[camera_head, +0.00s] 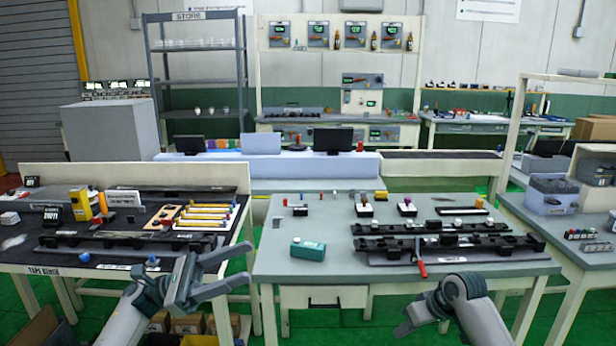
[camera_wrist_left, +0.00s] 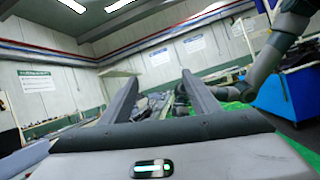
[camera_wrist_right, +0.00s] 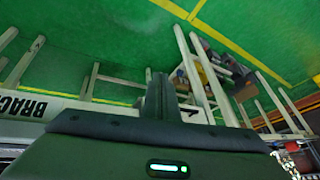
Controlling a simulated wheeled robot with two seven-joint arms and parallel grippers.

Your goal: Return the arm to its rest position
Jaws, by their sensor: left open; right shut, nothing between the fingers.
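My left gripper (camera_head: 236,266) is in front of the gap between the two front tables, with its fingers spread and nothing between them. Its two fingers also stand apart in the left wrist view (camera_wrist_left: 160,85). My right gripper (camera_head: 403,326) is low in front of the right table, clear of the tabletop. In the right wrist view its fingers (camera_wrist_right: 159,92) are together with nothing between them, over the green floor and table legs. Neither gripper touches anything.
The right grey table (camera_head: 285,268) holds a teal box (camera_head: 308,249), a dark rail fixture (camera_head: 450,250) and a red-handled lever (camera_head: 421,268). The left table (camera_head: 50,258) carries dark rails, a yellow item (camera_head: 80,204) and a tray of yellow-tipped strips (camera_head: 205,215). Green floor shows between the tables.

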